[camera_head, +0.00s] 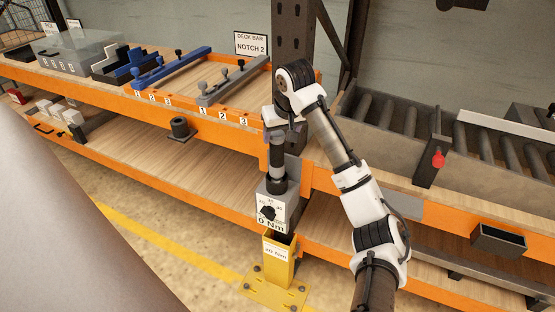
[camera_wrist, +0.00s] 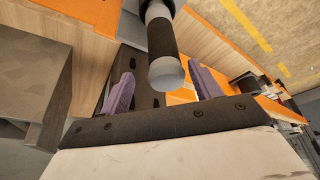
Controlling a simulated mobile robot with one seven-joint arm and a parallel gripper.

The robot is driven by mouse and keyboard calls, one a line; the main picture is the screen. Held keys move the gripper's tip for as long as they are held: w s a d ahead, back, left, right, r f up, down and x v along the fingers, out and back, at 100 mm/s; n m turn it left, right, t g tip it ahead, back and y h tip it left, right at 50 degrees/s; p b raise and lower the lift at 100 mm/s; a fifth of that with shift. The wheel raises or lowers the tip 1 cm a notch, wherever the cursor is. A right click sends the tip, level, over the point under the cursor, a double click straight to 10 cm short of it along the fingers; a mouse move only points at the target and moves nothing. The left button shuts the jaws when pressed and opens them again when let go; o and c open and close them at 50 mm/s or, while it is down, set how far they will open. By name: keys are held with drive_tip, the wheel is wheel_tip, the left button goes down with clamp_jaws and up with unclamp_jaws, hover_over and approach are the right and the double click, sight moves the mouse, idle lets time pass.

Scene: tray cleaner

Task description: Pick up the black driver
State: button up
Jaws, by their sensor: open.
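An upright driver (camera_head: 277,158) with a dark grip stands on a grey box with a dial reading 0 Nm (camera_head: 272,212), above a yellow floor post (camera_head: 278,258) labelled 20 Nm. In the wrist view, the driver's dark grip (camera_wrist: 161,38) ends in a light grey cap. My gripper (camera_head: 284,132) is at the top of the driver in the head view. In the wrist view, its purple fingers (camera_wrist: 162,78) are spread apart, with the cap appearing between them. I cannot tell whether either finger touches it. My gripper partly hides the driver's top.
The orange-edged bench (camera_head: 130,92) with a blue bar (camera_head: 172,68) and grey bar (camera_head: 233,80) lies behind, left. A dark upright post (camera_head: 291,32) stands behind my arm. A roller conveyor (camera_head: 385,108) is right.

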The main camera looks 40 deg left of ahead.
sight(276, 144)
drive_tip(key=shift+s+a+p+x, duration=0.15)
drive_tip(key=shift+p+x, duration=0.2)
drive_tip(key=shift+x, duration=1.05)
drive_tip(key=shift+s+a+p+x, duration=0.15)
drive_tip(key=shift+p+x, duration=0.15)
drive_tip(key=shift+x, duration=1.05)
drive_tip(key=shift+d, duration=0.1)
drive_tip(key=c, duration=1.1)
drive_tip(key=shift+r, duration=0.1)
drive_tip(key=shift+c, duration=0.7)
drive_tip(key=shift+s+r, duration=0.1)
drive_tip(key=shift+r, duration=0.05)
